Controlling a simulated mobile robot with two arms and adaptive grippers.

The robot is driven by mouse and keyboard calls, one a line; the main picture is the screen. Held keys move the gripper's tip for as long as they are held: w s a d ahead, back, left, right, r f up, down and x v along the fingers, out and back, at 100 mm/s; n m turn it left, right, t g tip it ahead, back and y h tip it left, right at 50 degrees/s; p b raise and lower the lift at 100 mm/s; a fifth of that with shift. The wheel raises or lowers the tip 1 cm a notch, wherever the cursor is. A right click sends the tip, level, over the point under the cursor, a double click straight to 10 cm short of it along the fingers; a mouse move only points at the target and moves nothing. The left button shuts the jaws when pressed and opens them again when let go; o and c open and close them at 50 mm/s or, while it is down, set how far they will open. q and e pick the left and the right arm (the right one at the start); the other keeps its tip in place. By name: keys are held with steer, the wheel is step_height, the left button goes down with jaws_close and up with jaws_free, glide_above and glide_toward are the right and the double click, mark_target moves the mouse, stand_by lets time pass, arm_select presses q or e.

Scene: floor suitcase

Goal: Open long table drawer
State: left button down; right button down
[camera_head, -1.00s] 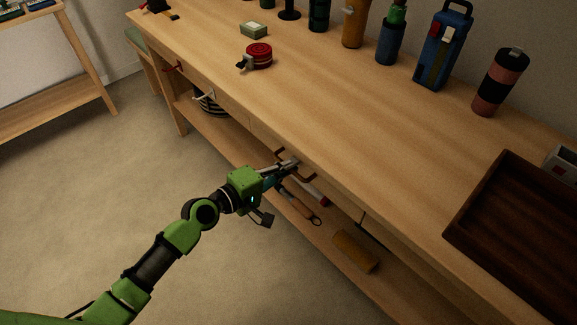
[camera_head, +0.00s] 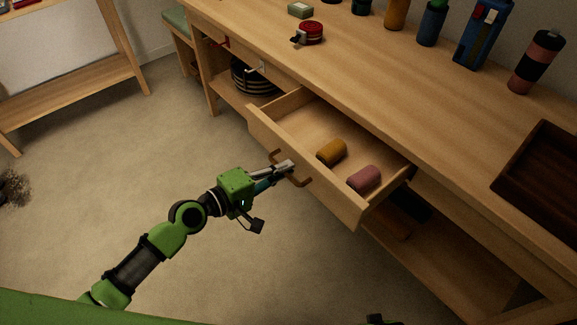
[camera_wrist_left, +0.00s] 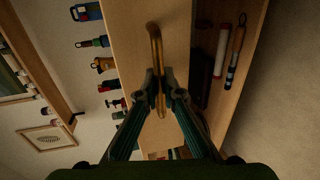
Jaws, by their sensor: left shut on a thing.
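The long table drawer (camera_head: 300,165) is pulled well out from the wooden table (camera_head: 400,110), in the middle of the head view. Its brown bar handle (camera_head: 302,182) is on the front panel. My left gripper (camera_head: 287,167) is shut on the handle. In the left wrist view its fingers (camera_wrist_left: 162,85) close on both sides of the handle (camera_wrist_left: 154,38), against the drawer front. At the bottom edge of the head view a small dark and green part, perhaps my right gripper (camera_head: 381,319), shows; most of it is out of frame.
An ochre roll (camera_head: 331,152) and a pink roll (camera_head: 364,179) lie in the drawer. A red round item (camera_head: 311,32), several bottles and a dark tray (camera_head: 545,180) are on the tabletop. The floor (camera_head: 110,200) left of the drawer is clear.

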arm_select(q)
steer(key=shift+f+v, duration=0.25)
steer(key=shift+v, duration=1)
arm_select(e)
steer(key=shift+w+a+r, duration=0.1)
steer(key=shift+a+r, duration=0.1)
steer(key=shift+r, duration=0.4)
arm_select(q)
steer(key=c, duration=2.5)
jaws_free()
steer(key=shift+s+a, duration=0.1)
steer(key=v, duration=1.1)
steer(key=shift+s+a, duration=0.3)
